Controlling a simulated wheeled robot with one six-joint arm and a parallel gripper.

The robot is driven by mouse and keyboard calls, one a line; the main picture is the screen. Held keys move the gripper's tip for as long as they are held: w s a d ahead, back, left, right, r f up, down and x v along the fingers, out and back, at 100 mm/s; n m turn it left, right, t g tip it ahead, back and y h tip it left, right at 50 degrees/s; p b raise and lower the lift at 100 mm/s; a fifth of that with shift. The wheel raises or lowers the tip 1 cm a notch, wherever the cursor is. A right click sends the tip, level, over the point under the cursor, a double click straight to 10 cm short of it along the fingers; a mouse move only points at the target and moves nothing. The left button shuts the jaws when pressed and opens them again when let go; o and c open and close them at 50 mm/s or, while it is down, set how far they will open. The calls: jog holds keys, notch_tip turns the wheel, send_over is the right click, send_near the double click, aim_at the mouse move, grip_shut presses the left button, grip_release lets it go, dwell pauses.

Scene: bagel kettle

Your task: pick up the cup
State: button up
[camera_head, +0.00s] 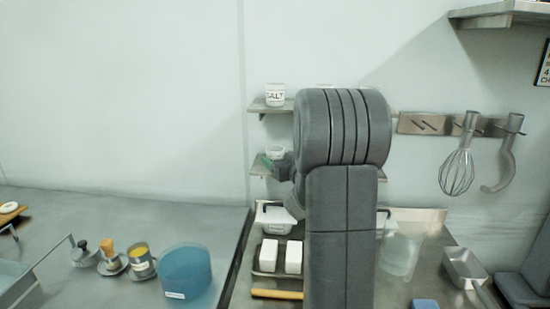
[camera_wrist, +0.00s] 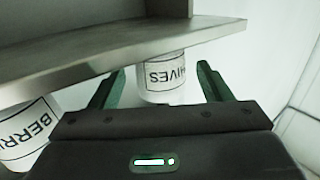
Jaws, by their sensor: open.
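A white cup (camera_wrist: 163,82) with a label that partly reads "HIVES", turned over in this picture, is between the two green fingers of my gripper (camera_wrist: 160,74) in the wrist view. The fingers are open, with a gap on each side of the cup. A second white cup (camera_wrist: 27,130), with a label starting "BERR", is left of the fingers. In the head view my gripper (camera_head: 273,163) is at the lower shelf by a small white cup (camera_head: 275,152), largely covered by my arm. A white cup marked "SALT" (camera_head: 275,95) stands on the upper shelf.
The metal shelf edge (camera_wrist: 130,55) runs close to the fingers in the wrist view. Below the shelves are white blocks (camera_head: 269,255) on a counter. A whisk (camera_head: 458,168) hangs at the right. A blue container (camera_head: 187,270) stands on the left counter.

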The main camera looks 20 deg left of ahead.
aim_at(279, 158)
jog(key=shift+x, duration=1.65)
jog(key=shift+r, duration=0.1)
jog(key=c, duration=1.1)
jog(key=shift+o, duration=0.2)
jog(key=shift+s+d+r, duration=0.1)
jog(key=shift+r, duration=0.05)
